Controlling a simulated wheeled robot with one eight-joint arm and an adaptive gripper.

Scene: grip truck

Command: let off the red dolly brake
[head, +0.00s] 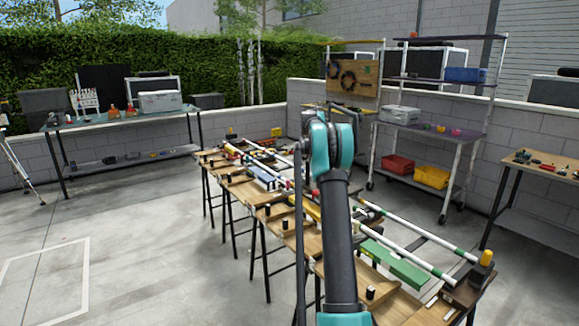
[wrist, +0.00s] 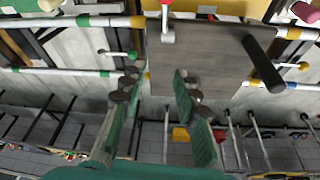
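In the wrist view, a flat grey-brown board (wrist: 205,66), apparently the dolly's deck, lies across two white rails (wrist: 62,22) with coloured bands. A small lever with a grey stem (wrist: 168,36) and a red part (wrist: 165,3) stands at the deck's upper edge. The red part is cut off by the frame, so I cannot tell its full shape. My gripper (wrist: 157,82) is open and empty, with its green-padded fingers over the lower left of the deck, apart from the red part. In the head view my arm hides the gripper and the deck.
A black cylinder (wrist: 264,62) sticks up from the deck's right side. A green-ended lever (wrist: 118,54) is left of the deck. In the head view, trestle benches (head: 275,212) carry more rails (head: 408,238). A shelf rack (head: 440,135) stands behind; open floor (head: 150,260) lies left.

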